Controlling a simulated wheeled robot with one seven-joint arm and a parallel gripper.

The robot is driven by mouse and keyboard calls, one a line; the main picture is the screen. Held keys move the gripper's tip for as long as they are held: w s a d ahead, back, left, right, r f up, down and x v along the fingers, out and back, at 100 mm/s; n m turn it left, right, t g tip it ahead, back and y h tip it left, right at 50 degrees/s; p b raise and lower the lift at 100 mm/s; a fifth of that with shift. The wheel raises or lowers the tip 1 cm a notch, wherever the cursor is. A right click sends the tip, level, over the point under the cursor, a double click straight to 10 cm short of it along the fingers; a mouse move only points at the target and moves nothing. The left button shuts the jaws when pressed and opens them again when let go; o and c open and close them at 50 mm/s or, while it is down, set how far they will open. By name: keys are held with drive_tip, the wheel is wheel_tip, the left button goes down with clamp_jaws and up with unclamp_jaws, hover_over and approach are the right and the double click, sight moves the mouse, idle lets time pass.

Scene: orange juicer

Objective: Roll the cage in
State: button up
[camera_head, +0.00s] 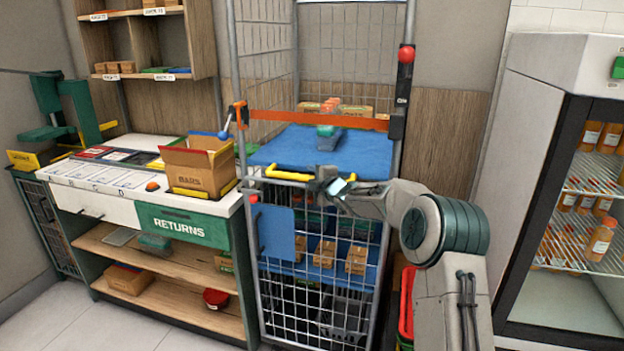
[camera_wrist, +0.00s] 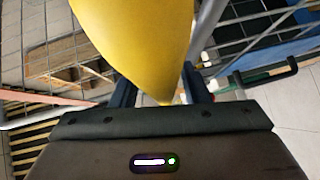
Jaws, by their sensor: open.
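The cage (camera_head: 237,75) is a tall grey wire roll cage standing upright between the returns counter and the fridge. A yellow handle (camera_head: 287,174) crosses its front, below an orange strap (camera_head: 285,122). My gripper (camera_head: 328,186) is at the front of the cage by the right part of this handle. In the wrist view the yellow handle (camera_wrist: 135,30) fills the upper middle, close in front of my gripper (camera_wrist: 160,92). The dark fingers stand apart on either side of it. Whether they touch it cannot be told.
The returns counter (camera_head: 190,224) stands close on the cage's left, with an open carton (camera_head: 200,165) on top. A fridge (camera_head: 530,130) of bottles stands at the right. A red crate (camera_head: 407,300) is beside the cage's lower right. Tiled floor (camera_head: 110,325) shows at the lower left.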

drive_tip(key=shift+s+a, duration=0.1)
drive_tip(key=shift+a, duration=0.15)
drive_tip(key=shift+s+d, duration=0.1)
drive_tip(key=shift+s, duration=0.1)
drive_tip(key=b+v, duration=0.3)
drive_tip(key=v, duration=1)
drive_tip(key=shift+d, duration=0.25)
drive_tip(key=shift+s, duration=0.15)
